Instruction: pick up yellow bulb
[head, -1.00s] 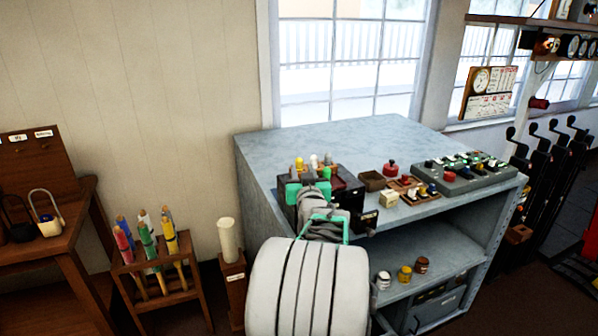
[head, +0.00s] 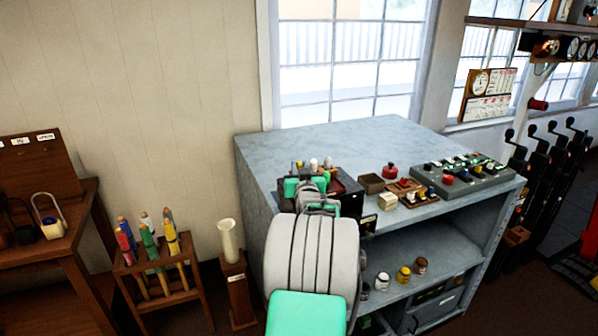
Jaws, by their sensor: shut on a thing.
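The yellow bulb (head: 299,164) shows as a small yellow tip just beyond my gripper (head: 308,184), at the dark box (head: 349,201) on the grey cabinet. Pale bulbs (head: 314,164) stand just to its right. My gripper, with green parts, is low over the front left of the box and is shut on the yellow bulb. The contact itself and the lower part of the bulb are hidden behind the gripper and arm.
The grey cabinet top (head: 340,143) is clear behind the box. To the right are a small brown box (head: 371,183), a red knob (head: 389,170) and a button panel (head: 462,178). Several jars (head: 403,274) stand on the lower shelf. A rack of coloured sticks (head: 160,270) is at left.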

